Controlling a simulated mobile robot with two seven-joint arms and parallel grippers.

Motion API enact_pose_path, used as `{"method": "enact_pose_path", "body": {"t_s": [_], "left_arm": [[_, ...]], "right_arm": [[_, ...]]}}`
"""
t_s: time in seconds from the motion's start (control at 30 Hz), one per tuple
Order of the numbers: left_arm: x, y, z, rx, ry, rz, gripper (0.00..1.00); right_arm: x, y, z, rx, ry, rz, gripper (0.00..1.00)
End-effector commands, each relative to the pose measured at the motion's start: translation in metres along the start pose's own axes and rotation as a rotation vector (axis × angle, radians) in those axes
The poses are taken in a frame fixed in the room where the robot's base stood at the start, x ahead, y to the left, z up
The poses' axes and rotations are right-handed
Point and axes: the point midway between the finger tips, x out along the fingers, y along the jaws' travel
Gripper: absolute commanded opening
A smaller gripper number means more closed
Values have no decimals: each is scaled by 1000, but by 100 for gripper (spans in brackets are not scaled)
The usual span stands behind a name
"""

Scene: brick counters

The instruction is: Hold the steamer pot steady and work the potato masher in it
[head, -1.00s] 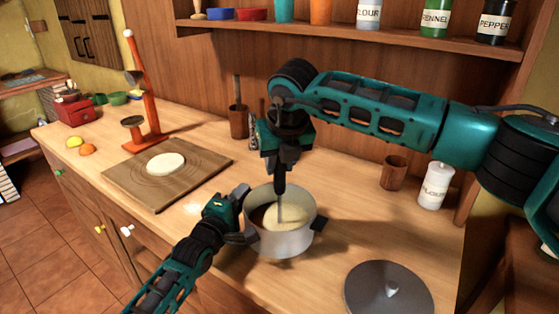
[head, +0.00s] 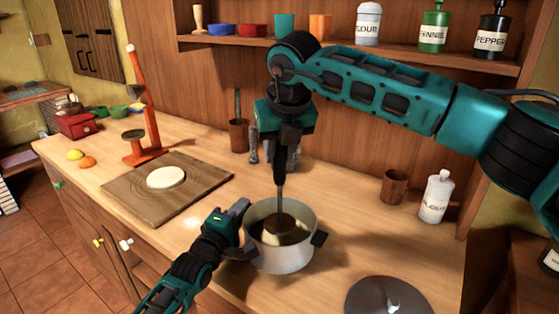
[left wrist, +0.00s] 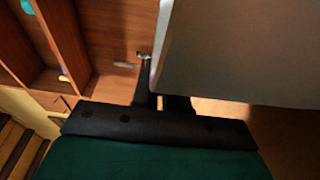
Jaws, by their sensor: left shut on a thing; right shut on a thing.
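The steamer pot (head: 282,257) is a light grey pot with dark side handles, upright on the wooden counter. Its wall also fills the upper right of the left wrist view (left wrist: 235,50). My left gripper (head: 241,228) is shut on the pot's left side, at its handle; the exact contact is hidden. My right gripper (head: 281,137) is above the pot, shut on the dark handle of the potato masher (head: 281,185). The masher hangs upright, its shaft inside the rim and its round head low in the pot, over pale contents.
A grey lid (head: 385,298) lies on the counter at the front right. A wooden board (head: 125,185) with a pale round of dough (head: 166,177) is at left. A wooden cup (head: 394,186) and white bottle (head: 436,196) stand at right.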

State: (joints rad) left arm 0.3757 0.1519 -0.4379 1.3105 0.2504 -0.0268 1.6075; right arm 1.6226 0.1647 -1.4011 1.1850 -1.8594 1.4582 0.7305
Motion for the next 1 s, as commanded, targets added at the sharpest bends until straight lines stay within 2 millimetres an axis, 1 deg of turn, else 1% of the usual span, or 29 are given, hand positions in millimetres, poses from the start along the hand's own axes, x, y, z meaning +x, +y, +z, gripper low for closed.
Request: {"method": "enact_pose_path", "body": {"t_s": [0.1,0.43,0.57,1.0], "left_arm": [[0,0,0,0,0,0,0],[0,0,0,0,0,0,0],[0,0,0,0,0,0,0],[0,0,0,0,0,0,0]], "right_arm": [[-13,0,6,0,-4,1,0],[-40,0,17,0,-2,1,0],[-43,0,18,-1,-1,1,0],[-43,0,18,-1,-1,1,0]]}}
